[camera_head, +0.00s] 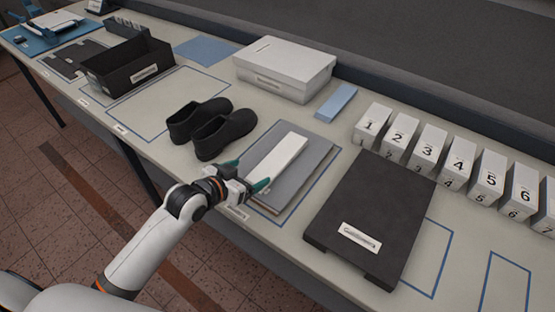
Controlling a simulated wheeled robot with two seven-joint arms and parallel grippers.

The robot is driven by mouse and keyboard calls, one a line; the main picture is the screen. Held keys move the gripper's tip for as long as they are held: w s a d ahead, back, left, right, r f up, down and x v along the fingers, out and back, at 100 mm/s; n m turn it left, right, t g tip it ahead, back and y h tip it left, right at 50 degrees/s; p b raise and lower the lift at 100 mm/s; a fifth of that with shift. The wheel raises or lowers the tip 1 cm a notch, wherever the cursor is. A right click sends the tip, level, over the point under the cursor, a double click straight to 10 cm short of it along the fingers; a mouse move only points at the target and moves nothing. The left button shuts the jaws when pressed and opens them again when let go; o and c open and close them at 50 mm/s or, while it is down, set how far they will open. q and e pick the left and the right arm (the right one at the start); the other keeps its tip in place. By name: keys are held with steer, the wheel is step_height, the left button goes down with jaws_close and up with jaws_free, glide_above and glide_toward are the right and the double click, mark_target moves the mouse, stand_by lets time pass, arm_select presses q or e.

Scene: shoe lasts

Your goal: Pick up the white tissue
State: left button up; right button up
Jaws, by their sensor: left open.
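A white, long, flat piece that looks like the tissue (277,161) lies on a grey board (306,165) on the table, slanting from lower left to upper right. My left gripper (246,176) is at the near left end of the white piece, with its teal fingertips apart and pointing towards it. I cannot tell whether a fingertip touches it. My right gripper is not in view.
Black shoes (213,127) stand left of the board. A dark labelled board (375,208) lies to the right. A white box (285,67) and a blue block (336,101) stand behind. Numbered white blocks (427,150) line the back right. A black bin (127,65) is far left.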

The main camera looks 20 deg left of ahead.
arm_select(q)
glide_toward(276, 159)
steer(key=x, duration=0.3)
steer(key=shift+w+a+f+p, duration=0.15)
steer(key=shift+w+f+p, duration=0.1)
steer(key=shift+f+p, duration=0.2)
steer(key=shift+w, duration=0.45)
steer(key=w+d, duration=0.1)
steer(key=w+d+f+p, duration=0.1)
steer(key=w, duration=0.1)
steer(key=shift+f, duration=0.1)
steer(key=shift+w+d+f, duration=0.2)
steer(key=shift+w+f, duration=0.1)
steer(key=shift+w, duration=0.1)
steer(key=c, duration=1)
